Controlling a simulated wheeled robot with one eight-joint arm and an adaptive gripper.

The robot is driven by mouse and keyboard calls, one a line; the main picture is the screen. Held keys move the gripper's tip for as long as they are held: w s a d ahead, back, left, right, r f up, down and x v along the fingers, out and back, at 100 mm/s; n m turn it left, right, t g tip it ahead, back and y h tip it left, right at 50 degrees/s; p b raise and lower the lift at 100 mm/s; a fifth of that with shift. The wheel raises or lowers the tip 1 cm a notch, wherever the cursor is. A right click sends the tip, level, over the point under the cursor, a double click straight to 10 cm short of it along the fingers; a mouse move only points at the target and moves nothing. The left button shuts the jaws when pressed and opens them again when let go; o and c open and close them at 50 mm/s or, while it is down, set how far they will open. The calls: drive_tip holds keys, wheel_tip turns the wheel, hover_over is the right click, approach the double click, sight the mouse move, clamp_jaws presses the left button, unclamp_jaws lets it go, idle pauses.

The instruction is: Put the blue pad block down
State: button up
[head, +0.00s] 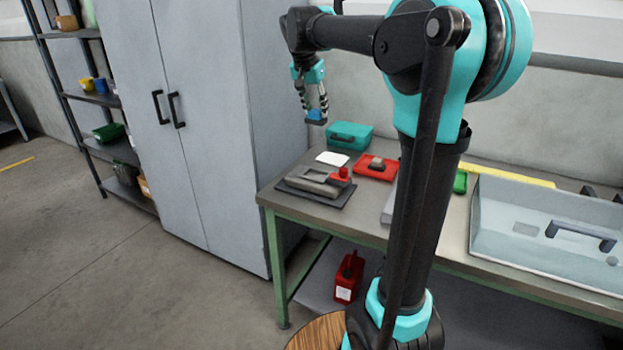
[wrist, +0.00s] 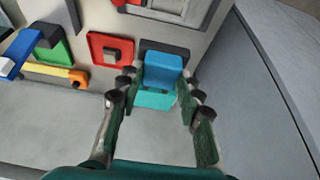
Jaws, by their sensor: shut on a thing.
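The blue pad block (head: 315,115) hangs in the air, held at the fingertips of my gripper (head: 310,100), above the far left part of the workbench in the head view. It has a darker underside. In the wrist view the blue pad block (wrist: 163,72) sits between the two fingertips of my gripper (wrist: 160,82), which are shut on it. The block is clear of the bench top (head: 300,222); the exact height is hard to tell.
A teal case (head: 348,136), a red tray (head: 376,168) with a grey block, a white card (head: 332,158) and a grey device on a dark mat (head: 318,186) lie on the bench. A clear bin (head: 540,265) stands right. A grey cabinet (head: 190,110) stands left.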

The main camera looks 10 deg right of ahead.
wheel_tip(320, 180, down, 19)
drive_tip(key=shift+f, duration=0.1)
idle(0.4)
drive_tip(key=shift+f, duration=0.15)
drive_tip(key=o, duration=1.2)
drive_tip(key=v, duration=1.2)
drive_tip(key=s+d+f+n, duration=0.1)
drive_tip(key=s+d+f, duration=0.1)
drive_tip(key=s+f, duration=0.2)
drive_tip(key=s+d+f+n+y, duration=0.1)
drive_tip(key=s+f, duration=0.4)
drive_tip(key=s+d+f+n, duration=0.1)
drive_tip(key=s+d+f, duration=0.1)
drive_tip(key=s+f, duration=0.2)
drive_tip(key=shift+s+d+f+n+y, duration=0.2)
drive_tip(key=shift+s+d+n+y, duration=0.15)
drive_tip(key=shift+s+n+y, duration=0.1)
drive_tip(key=s+f+n, duration=0.1)
drive_tip(key=s+f, duration=0.2)
drive_tip(key=s, duration=0.1)
drive_tip(key=s+f+n, duration=0.1)
drive_tip(key=s+f, duration=0.2)
drive_tip(key=s, duration=0.1)
drive_tip(key=s+d+f+n+y, duration=0.1)
drive_tip(key=s+f, duration=0.3)
drive_tip(key=shift+s, duration=0.35)
